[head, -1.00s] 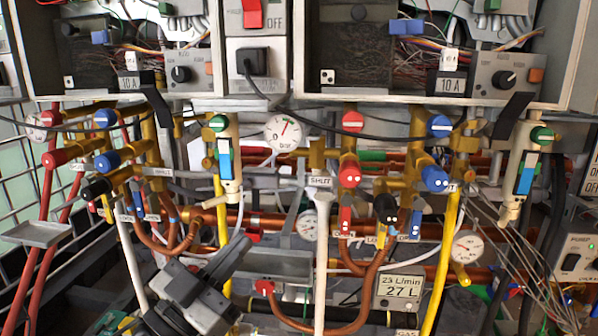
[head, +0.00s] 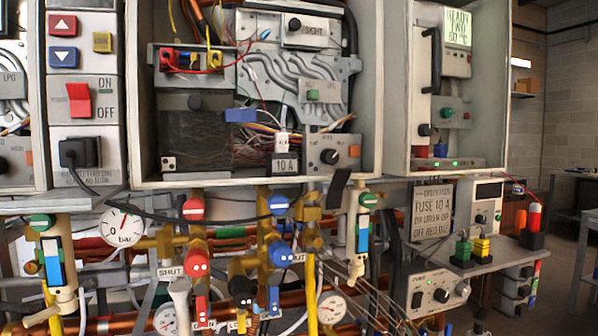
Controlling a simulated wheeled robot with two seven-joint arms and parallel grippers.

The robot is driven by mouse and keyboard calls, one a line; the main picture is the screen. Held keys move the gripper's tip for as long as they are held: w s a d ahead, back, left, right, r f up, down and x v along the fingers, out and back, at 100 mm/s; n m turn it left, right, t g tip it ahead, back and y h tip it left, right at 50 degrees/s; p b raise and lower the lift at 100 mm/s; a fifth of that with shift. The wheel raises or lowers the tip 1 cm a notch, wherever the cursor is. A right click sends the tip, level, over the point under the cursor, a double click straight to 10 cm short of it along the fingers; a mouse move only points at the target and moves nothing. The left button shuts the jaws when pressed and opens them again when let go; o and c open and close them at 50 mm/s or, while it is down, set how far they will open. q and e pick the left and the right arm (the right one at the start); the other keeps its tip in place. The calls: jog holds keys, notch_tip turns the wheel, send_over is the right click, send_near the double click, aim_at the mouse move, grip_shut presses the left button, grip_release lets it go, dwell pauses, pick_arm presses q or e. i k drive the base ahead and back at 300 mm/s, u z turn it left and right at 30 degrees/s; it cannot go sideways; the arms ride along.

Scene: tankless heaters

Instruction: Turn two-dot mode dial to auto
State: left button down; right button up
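The heater cabinet with the two-dot plate (head: 168,163) is open in the middle of the head view. At its lower right is a grey panel (head: 349,142) with a round black mode dial (head: 330,156) and small lettering above it. The lettering and the dial's exact setting are too small to read surely. An orange button (head: 354,151) sits right of the dial. Neither of my grippers is in view.
Red and blue valve handles, brass pipes and a pressure gauge (head: 123,225) crowd the space below the cabinet. A black strap (head: 338,187) hangs under the panel.

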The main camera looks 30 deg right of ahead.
aim_at(328, 156)
jog(key=k, duration=0.65)
jog(key=z, duration=0.55)
jog(key=i, duration=0.55)
jog(key=z, duration=0.3)
